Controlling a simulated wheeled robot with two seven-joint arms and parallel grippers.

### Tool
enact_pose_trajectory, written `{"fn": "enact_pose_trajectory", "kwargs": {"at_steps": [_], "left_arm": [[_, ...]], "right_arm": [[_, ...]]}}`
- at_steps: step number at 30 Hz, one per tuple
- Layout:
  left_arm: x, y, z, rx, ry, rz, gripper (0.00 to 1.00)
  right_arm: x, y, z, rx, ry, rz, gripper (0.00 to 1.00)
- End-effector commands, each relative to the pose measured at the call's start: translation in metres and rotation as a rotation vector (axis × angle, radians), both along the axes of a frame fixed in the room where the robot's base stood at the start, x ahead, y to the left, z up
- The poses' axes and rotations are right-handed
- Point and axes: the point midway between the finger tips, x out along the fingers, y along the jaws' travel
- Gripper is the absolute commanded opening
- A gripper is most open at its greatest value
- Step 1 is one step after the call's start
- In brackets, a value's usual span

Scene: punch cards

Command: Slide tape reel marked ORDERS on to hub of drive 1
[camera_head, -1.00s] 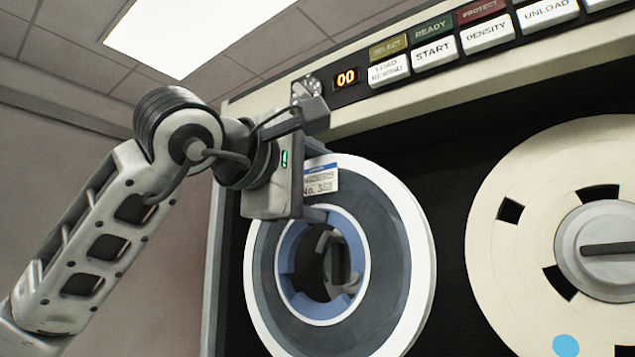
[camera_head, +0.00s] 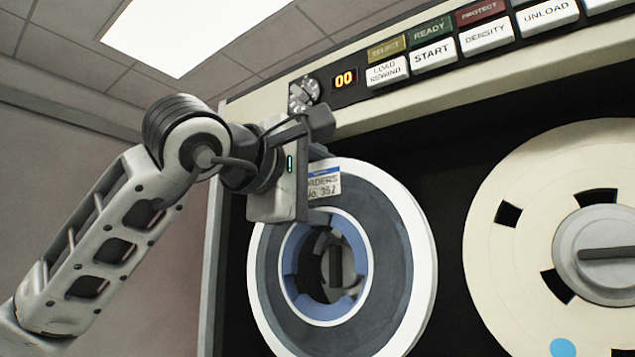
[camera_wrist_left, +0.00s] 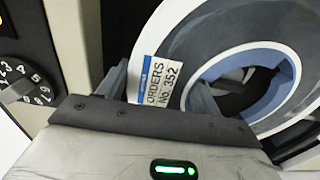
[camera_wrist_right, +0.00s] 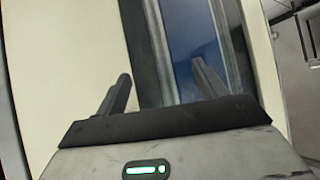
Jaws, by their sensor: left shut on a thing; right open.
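The tape reel (camera_head: 395,270) has a white rim, a grey face, a blue inner ring and a label (camera_head: 323,182) reading ORDERS. The label and both fingers also show in the left wrist view (camera_wrist_left: 157,85). The grey hub of drive 1 (camera_head: 336,262) shows through the reel's centre hole, right of the hole's middle; how far apart they are in depth I cannot tell. My right gripper (camera_wrist_right: 163,80) is open and empty.
A cream reel (camera_head: 510,255) is on the other hub at the right, close to the held reel. In the right wrist view, cream and dark panels stand beyond my fingers.

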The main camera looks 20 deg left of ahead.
Motion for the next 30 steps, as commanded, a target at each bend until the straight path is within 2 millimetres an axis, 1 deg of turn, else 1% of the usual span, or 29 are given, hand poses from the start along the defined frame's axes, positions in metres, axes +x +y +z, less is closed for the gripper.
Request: {"fn": "enact_pose_trajectory", "kwargs": {"at_steps": [1,30], "left_arm": [[0.001,0.000,0.003,-0.002,-0.006,-0.001,0.24],[0.031,-0.011,0.002,-0.002,-0.005,0.000,0.24]], "right_arm": [[0.000,0.000,0.002,0.000,0.000,0.000,0.71],[0.000,-0.001,0.014,-0.002,0.000,-0.001,0.71]]}}
